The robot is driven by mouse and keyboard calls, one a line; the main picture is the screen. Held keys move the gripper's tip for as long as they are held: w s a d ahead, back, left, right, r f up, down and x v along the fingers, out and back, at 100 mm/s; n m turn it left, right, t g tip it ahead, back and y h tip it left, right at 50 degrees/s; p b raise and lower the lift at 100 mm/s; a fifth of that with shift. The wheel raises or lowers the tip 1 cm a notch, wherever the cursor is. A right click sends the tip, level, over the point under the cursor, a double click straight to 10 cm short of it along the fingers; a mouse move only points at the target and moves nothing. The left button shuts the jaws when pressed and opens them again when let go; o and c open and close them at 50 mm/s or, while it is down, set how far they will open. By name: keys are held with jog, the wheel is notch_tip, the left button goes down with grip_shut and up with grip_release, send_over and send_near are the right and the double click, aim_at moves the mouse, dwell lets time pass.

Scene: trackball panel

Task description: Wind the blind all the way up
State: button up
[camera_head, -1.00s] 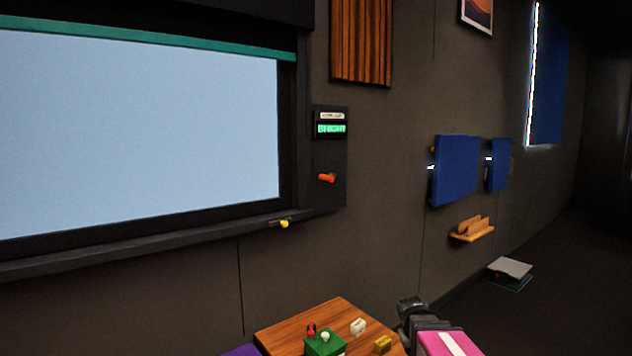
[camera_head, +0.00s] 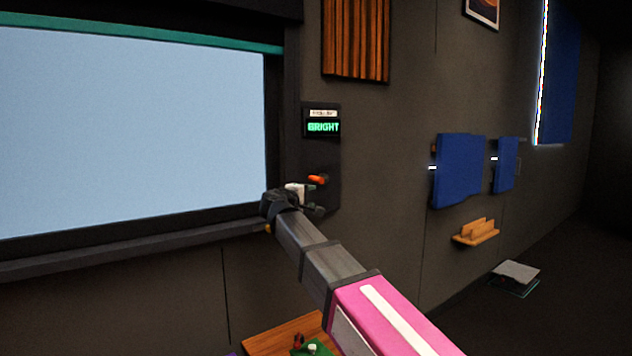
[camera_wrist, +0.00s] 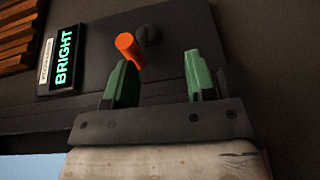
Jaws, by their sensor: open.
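The control panel (camera_head: 322,155) on the wall right of the window has an orange crank handle (camera_head: 316,179). In the wrist view the orange handle (camera_wrist: 129,48) sticks out beside a dark round hub (camera_wrist: 150,38). My gripper (camera_head: 312,200) is just below the handle, in front of the panel. Its green fingers (camera_wrist: 158,60) are open, with nothing held between them. The handle appears just beyond the left fingertip; I cannot tell whether they touch. The blind (camera_head: 140,35) shows as a teal strip along the window's top, above the pale pane.
A green-lit display (camera_head: 323,127) on the panel reads BRIGHT. The window sill (camera_head: 130,250) juts out at lower left. A wooden table (camera_head: 285,338) with small items stands below my arm. Blue hangings (camera_head: 458,170) and a wooden wall shelf (camera_head: 475,232) are to the right.

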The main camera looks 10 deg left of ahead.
aim_at(314, 180)
notch_tip(314, 180, up, 4)
jog(key=s+a+t, duration=0.1)
jog(key=a, duration=0.2)
jog(key=shift+n, duration=0.3)
jog(key=x, duration=1)
jog(key=shift+w+f, duration=0.15)
jog(key=shift+f, duration=0.05)
grip_shut()
